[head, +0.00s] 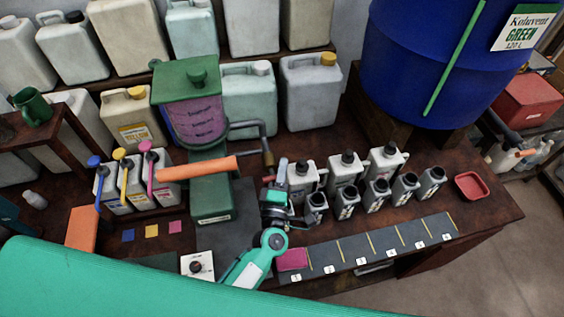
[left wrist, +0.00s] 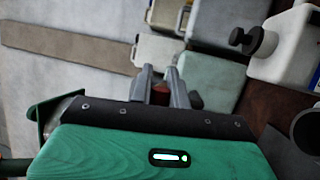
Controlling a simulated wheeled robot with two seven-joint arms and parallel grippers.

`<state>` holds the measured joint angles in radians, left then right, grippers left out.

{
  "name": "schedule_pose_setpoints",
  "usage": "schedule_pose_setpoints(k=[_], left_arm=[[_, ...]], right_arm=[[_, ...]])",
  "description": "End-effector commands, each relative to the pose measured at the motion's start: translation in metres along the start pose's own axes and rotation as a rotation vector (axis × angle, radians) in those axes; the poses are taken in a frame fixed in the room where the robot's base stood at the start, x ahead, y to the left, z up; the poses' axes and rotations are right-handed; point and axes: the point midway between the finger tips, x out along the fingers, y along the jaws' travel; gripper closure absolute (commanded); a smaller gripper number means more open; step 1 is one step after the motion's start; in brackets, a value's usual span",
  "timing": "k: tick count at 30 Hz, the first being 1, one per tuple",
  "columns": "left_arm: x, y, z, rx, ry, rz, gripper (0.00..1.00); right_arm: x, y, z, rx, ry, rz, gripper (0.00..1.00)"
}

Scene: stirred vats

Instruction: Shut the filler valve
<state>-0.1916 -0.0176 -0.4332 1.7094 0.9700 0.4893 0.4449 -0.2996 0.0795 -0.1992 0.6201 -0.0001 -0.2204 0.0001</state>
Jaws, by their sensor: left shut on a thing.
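The filler has a green-lidded hopper (head: 190,85) with purple contents, a green base (head: 211,190) and a long orange lever (head: 198,168). A grey pipe (head: 245,125) bends out from its right side and down to a small brown valve part (head: 267,158). My left gripper (head: 271,179) is at the lower end of this pipe, right of the filler base. In the left wrist view, the fingers (left wrist: 159,88) are shut on a reddish-brown piece (left wrist: 160,95), which looks like the valve's handle. The exact valve angle is hard to tell. My right gripper is not in view.
Several white, black-capped bottles (head: 345,172) and small grey bottles (head: 376,193) stand right of the gripper. A numbered strip (head: 365,248) with a pink pad (head: 292,259) lies in front. Pump-topped jugs (head: 112,187) stand left, a blue drum (head: 425,65) behind right.

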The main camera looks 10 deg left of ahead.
Motion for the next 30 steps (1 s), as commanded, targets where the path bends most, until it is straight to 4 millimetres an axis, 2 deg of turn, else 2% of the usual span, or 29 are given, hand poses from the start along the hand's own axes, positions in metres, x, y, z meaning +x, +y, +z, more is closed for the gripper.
schedule_pose_setpoints(k=[6,19,20,21,23,30], left_arm=[[-0.0006,-0.0012,0.0012,0.039,-0.010,-0.018,1.00],[-0.0009,-0.0026,0.0013,0.046,-0.012,-0.021,1.00],[-0.0009,-0.0026,0.0013,0.045,-0.012,-0.021,0.79],[-0.0009,-0.0026,0.0013,0.045,-0.012,-0.021,0.71],[-0.0008,-0.0025,0.0011,0.045,-0.012,-0.021,0.61],[-0.0005,-0.0020,0.0006,0.045,-0.010,-0.020,0.61]], right_arm=[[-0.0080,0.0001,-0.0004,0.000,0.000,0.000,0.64],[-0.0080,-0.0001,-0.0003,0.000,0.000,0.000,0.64],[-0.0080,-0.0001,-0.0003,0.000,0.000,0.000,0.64],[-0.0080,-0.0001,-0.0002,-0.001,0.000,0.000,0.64],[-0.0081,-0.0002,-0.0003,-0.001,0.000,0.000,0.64],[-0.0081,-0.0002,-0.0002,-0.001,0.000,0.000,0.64]])
